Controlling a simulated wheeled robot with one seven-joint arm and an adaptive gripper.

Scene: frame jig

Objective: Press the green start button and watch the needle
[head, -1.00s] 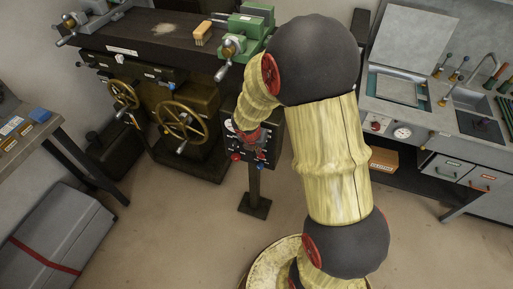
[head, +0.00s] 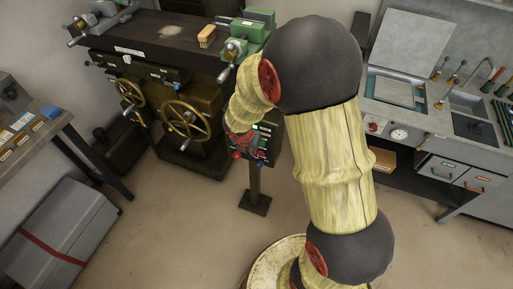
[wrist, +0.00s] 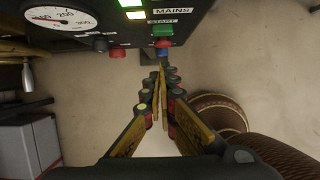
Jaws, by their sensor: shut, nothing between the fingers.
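The green start button (wrist: 163,30) sits under a START label on the dark control panel in the wrist view. Two lamps above it, including this green lamp (wrist: 135,14), glow. The dial gauge (wrist: 60,18) has a white face and a reddish needle towards its left side. My gripper (wrist: 159,76) is shut and empty, its fingertips below the panel's row of buttons in that picture and apart from the green button. In the head view the control panel (head: 264,145) stands on a post, partly hidden by my arm, with my gripper (head: 240,147) in front of it.
A red knob (wrist: 118,52), a black knob (wrist: 100,43) and a blue knob (wrist: 162,52) stick out along the panel's lower edge. The machine with brass handwheels (head: 187,121) stands behind left. A sink bench (head: 440,125) is at right. Floor around the post is clear.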

